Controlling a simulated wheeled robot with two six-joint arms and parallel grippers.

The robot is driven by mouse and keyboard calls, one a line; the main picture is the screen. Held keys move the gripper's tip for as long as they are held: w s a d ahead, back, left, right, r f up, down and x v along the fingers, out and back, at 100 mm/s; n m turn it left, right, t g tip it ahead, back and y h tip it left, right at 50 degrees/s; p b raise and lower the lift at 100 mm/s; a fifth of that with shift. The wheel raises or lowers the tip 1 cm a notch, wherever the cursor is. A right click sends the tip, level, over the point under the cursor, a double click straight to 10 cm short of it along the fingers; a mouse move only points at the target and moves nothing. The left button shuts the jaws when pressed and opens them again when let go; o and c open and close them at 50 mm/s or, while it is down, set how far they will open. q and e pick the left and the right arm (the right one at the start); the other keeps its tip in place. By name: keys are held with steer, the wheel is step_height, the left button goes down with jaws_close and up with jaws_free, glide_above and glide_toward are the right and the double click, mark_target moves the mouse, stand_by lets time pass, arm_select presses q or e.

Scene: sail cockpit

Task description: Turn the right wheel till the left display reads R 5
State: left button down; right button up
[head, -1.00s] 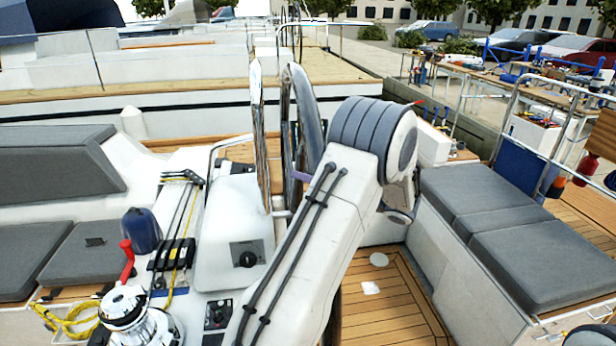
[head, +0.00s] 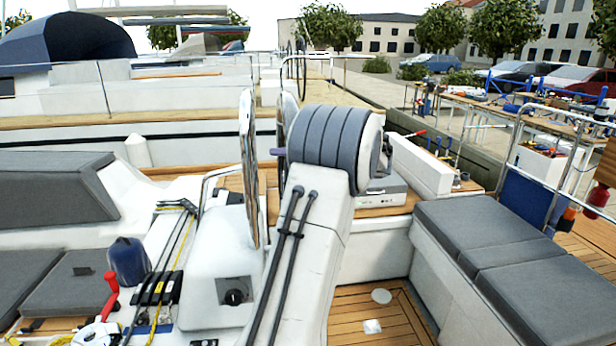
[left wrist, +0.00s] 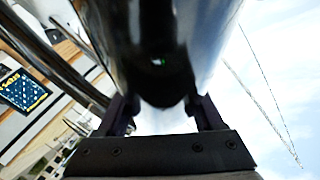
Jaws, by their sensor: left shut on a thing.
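The steering wheel (head: 248,175) stands nearly edge-on beside the white pedestal in the head view, left of my left arm. Part of its rim also shows behind the arm. My left arm's white link and grey padded joint hide much of the wheel area. A small purple-dark finger of my left gripper (head: 278,151) peeks out left of the padded joint. In the left wrist view, the two dark fingers of my left gripper (left wrist: 160,108) are shut on the glossy dark wheel rim (left wrist: 155,55). My right gripper is not in view.
A winch with a red handle (head: 111,283) and a blue cover (head: 127,261) stand at the left. A control panel with a black knob (head: 234,297) is on the pedestal. Grey-cushioned benches (head: 500,235) lie right.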

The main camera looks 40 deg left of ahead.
arm_select(q)
steer(key=shift+w+a+r, duration=0.35)
steer(key=shift+a+r, duration=0.05)
steer(key=shift+a, duration=0.05)
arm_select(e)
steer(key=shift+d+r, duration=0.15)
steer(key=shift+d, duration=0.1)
arm_select(q)
steer(key=shift+c, duration=0.5)
jaws_free()
steer(key=shift+d, duration=0.1)
steer(key=shift+s, duration=0.1)
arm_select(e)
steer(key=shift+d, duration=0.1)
